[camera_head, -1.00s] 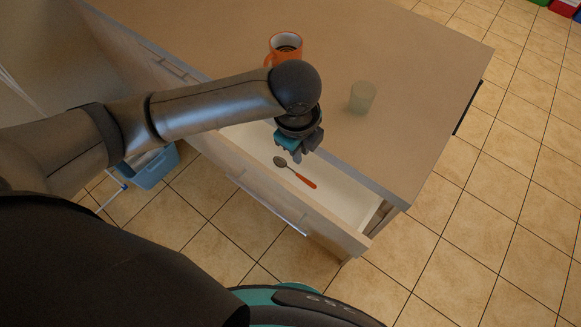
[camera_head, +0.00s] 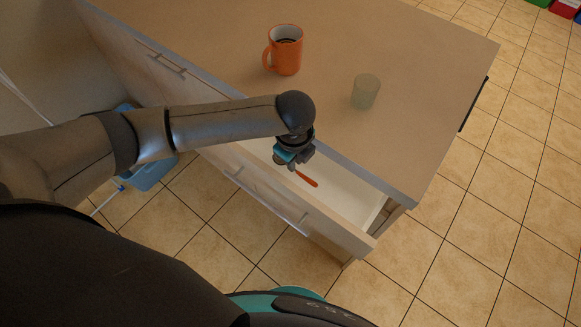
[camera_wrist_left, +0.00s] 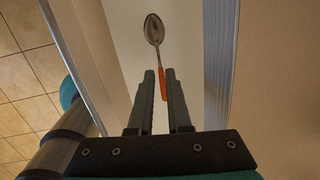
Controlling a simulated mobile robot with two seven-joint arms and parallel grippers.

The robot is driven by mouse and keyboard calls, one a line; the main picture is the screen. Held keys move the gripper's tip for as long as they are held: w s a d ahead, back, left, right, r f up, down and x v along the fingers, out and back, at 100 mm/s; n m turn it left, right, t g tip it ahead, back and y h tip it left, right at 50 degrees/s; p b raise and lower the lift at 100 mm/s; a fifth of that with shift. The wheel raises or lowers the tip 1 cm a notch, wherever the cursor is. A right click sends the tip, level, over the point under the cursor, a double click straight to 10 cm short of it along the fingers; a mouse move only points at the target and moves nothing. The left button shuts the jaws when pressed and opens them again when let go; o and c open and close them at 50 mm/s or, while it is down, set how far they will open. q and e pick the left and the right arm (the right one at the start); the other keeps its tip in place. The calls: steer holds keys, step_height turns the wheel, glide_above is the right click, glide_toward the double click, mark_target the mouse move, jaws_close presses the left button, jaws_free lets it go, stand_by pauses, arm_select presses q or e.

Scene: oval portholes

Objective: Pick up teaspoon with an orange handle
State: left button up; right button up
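The teaspoon lies in the open drawer (camera_head: 345,195). Its orange handle (camera_head: 307,180) shows in the head view, while its bowl is hidden behind my left gripper (camera_head: 293,163). In the left wrist view the metal spoon bowl (camera_wrist_left: 154,30) lies beyond the fingertips, and the orange handle (camera_wrist_left: 163,84) shows in the gap between the fingers. My left gripper (camera_wrist_left: 160,73) is open, pointing down into the drawer over the spoon. I cannot tell whether the fingers touch the handle. My right gripper is not in view.
An orange mug (camera_head: 288,58) and a pale green glass (camera_head: 365,92) stand on the countertop (camera_head: 420,60). The counter's edge runs close beside my gripper, and the drawer front (camera_head: 270,195) is on the other side. A blue bin (camera_head: 150,172) stands on the tiled floor.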

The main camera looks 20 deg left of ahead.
mark_target(294, 173)
arm_select(q)
steer(key=f, duration=0.1)
steer(key=f+b, duration=0.1)
steer(key=f, duration=0.1)
steer(key=shift+w+a+f, duration=0.1)
steer(key=shift+w+f, duration=0.2)
steer(key=shift+w, duration=0.05)
jaws_close()
